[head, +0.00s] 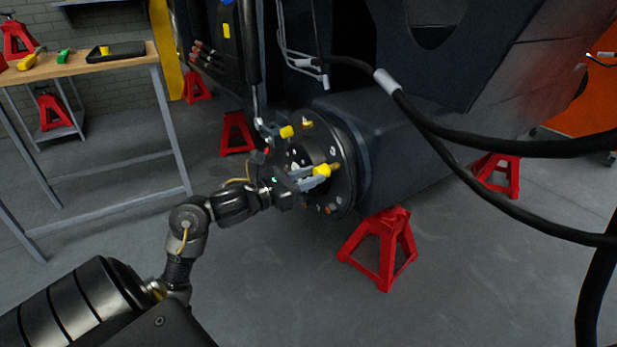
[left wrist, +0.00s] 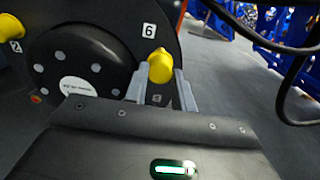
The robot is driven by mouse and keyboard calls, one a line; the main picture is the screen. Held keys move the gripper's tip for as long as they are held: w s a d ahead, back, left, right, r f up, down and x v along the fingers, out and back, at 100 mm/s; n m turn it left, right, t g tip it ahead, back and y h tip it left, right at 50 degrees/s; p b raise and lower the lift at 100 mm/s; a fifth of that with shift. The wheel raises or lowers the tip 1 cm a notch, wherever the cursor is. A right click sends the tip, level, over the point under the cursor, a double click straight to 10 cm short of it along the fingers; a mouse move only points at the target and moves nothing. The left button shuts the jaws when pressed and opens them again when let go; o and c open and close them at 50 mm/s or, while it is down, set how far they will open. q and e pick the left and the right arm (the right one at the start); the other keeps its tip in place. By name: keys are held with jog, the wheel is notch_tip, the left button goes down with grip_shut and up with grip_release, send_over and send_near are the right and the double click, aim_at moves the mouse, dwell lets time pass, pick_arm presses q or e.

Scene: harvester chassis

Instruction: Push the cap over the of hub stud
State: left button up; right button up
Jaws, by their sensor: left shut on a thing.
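The round dark hub (head: 342,150) stands out from the side of the chassis, and its face shows in the left wrist view (left wrist: 112,42). My left gripper (head: 312,176) is at the near side of the hub face, shut on a yellow cap (head: 322,170). In the left wrist view the cap (left wrist: 161,66) sits between the two grey fingers, just below the label 6 (left wrist: 149,30). The stud behind this cap is hidden, so I cannot tell how far the cap covers it. Another yellow cap (left wrist: 10,28) is by the label 2. My right gripper is not in view.
A red jack stand (head: 385,245) is below the hub to the right. Black hoses (head: 450,135) hang across the right side. A workbench (head: 80,66) at the left carries a black tray (head: 115,51). The floor in front of the hub is clear.

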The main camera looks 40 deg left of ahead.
aim_at(315, 174)
pick_arm(q)
jog(key=shift+b+x, duration=0.9)
jog(key=shift+x, duration=0.65)
jog(key=shift+w, duration=0.15)
jog(key=o, duration=0.9)
jog(key=shift+o, duration=0.2)
jog(key=shift+v, duration=2.5)
